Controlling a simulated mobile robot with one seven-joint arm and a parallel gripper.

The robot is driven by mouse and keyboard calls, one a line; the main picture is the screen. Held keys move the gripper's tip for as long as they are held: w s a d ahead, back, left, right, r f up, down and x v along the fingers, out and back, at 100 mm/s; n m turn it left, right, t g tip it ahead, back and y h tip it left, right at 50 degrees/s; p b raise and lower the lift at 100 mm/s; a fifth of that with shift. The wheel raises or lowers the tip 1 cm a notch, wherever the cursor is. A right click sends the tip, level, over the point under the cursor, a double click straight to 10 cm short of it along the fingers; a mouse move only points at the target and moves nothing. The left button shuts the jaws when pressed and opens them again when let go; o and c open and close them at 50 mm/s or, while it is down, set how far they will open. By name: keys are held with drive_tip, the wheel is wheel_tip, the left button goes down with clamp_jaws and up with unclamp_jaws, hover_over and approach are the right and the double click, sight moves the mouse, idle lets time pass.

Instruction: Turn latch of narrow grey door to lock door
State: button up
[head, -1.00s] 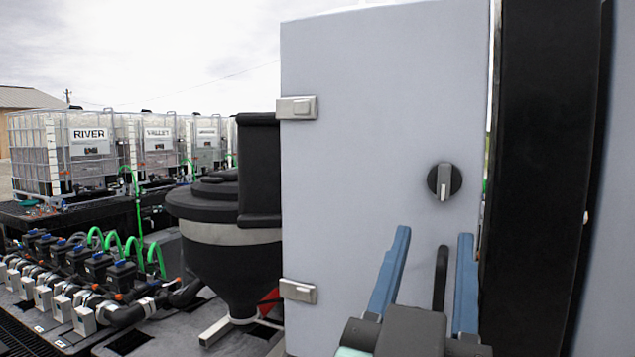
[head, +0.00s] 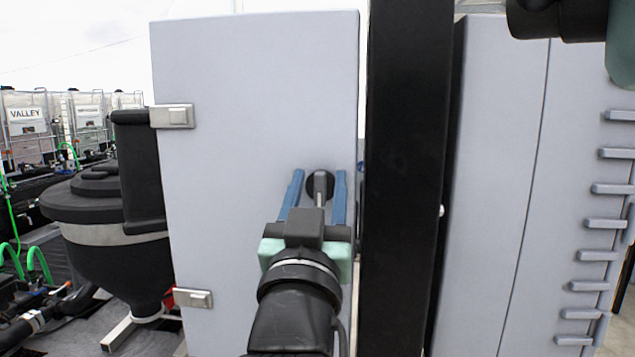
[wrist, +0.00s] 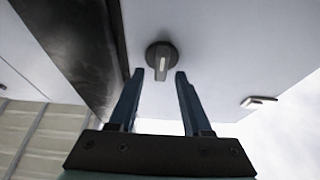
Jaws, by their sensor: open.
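The narrow grey door (head: 240,120) is closed, with two hinges on its left edge. Its round black latch (head: 319,184) with a grey knob bar sits near the right edge. The bar looks about upright in the head view. My gripper (head: 316,190) is open, its two blue fingers pointing at the door on either side of the latch in the picture. In the wrist view, the latch (wrist: 161,58) lies just beyond and between the fingertips (wrist: 159,75). The fingers look apart from the knob. The lower part of the door is hidden behind my arm.
A black post (head: 405,180) stands just right of the door. A grey cabinet with several handles (head: 597,223) is farther right. A black hopper (head: 100,225) stands at left, with white tanks (head: 27,120) behind it.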

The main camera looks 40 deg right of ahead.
clamp_jaws()
drive_tip(key=shift+n+t+y+p, duration=0.3)
drive_tip(key=shift+n+p, duration=0.15)
drive_tip(key=shift+n, duration=0.05)
drive_tip(key=n+t+y+p, duration=0.1)
drive_tip(key=n+p, duration=0.2)
drive_tip(key=n, duration=0.1)
drive_tip(key=shift+r+y, duration=0.15)
drive_tip(key=shift+y, duration=0.25)
drive_tip(key=n+y+p, duration=0.1)
drive_tip(key=n, duration=0.2)
drive_tip(key=n+t+y+p, duration=0.1)
drive_tip(key=n+p, duration=0.1)
drive_tip(key=n, duration=0.1)
drive_tip(key=shift+w+a+t+y, duration=0.1)
drive_tip(key=shift+a+t+y, duration=0.05)
drive_tip(key=shift+t+y, duration=0.15)
drive_tip(key=n+y, duration=0.1)
drive_tip(key=n, duration=0.3)
drive_tip(key=n+y, duration=0.1)
drive_tip(key=shift+w+a+f+n+y, duration=0.1)
drive_tip(key=shift+f+n+y, duration=0.2)
drive_tip(key=shift+f+n, duration=0.1)
drive_tip(key=n, duration=0.2)
drive_tip(key=n+g+y, duration=0.1)
drive_tip(key=n, duration=0.2)
drive_tip(key=shift+f+n+g, duration=0.15)
drive_tip(key=shift+n+g, duration=0.15)
